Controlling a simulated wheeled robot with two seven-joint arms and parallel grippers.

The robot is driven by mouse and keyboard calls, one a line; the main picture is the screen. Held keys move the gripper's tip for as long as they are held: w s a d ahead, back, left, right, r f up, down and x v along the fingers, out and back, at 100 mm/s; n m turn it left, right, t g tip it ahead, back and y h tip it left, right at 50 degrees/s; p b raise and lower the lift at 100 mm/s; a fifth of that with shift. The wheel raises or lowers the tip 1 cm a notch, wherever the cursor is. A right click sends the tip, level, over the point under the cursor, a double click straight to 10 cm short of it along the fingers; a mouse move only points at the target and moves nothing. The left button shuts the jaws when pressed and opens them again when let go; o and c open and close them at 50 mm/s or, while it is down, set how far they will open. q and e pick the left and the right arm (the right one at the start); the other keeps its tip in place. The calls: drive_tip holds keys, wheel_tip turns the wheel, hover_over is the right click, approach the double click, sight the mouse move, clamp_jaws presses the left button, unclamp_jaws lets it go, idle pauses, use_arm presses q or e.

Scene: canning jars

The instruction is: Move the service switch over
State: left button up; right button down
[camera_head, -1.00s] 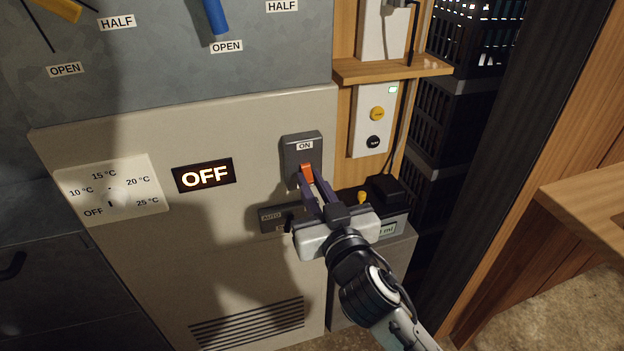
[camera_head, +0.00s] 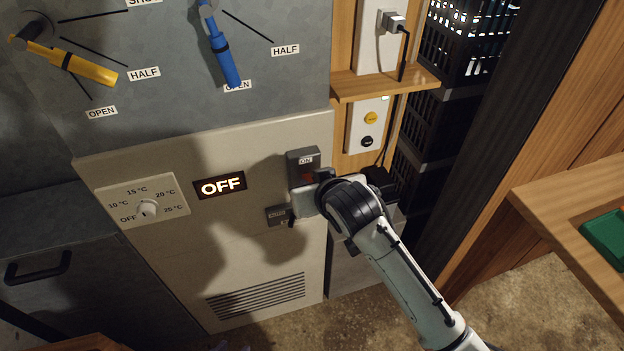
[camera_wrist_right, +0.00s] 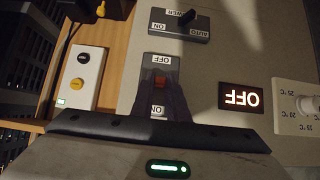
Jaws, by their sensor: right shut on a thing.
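The service switch is a grey box (camera_head: 301,157) on the pale panel, with an ON label at its top and a red-orange lever (camera_head: 307,177) below the label. In the right wrist view the switch appears upside down, its lever (camera_wrist_right: 160,83) between the purple fingers. My right gripper (camera_wrist_right: 160,90) is shut on this lever. In the head view my wrist hides the fingers and the lower part of the switch. A lit display (camera_head: 220,185) left of the switch reads OFF. My left gripper is not in view.
A small AUTO selector (camera_head: 277,214) sits just below and left of the switch. A temperature dial (camera_head: 147,208) is farther left. A wooden shelf (camera_head: 385,83) juts out above a yellow-and-black button box (camera_head: 369,125) at the right. Yellow (camera_head: 85,68) and blue (camera_head: 222,58) valve handles are above.

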drive_tip(key=shift+w+a+r+g+h, duration=0.1)
drive_tip(key=shift+w+r+g+h, duration=0.1)
drive_tip(key=shift+g, duration=0.45)
drive_tip(key=shift+w+r+g+h, duration=0.1)
drive_tip(key=shift+r+g+h, duration=0.15)
drive_tip(key=shift+g, duration=0.45)
drive_tip(key=shift+w+a+r+g+h, duration=0.1)
drive_tip(key=shift+r+g+h, duration=0.1)
drive_tip(key=shift+g, duration=0.45)
drive_tip(key=c, duration=1.7)
unclamp_jaws()
drive_tip(key=v, duration=1)
drive_tip(key=shift+r, duration=0.2)
drive_tip(key=shift+f, duration=0.1)
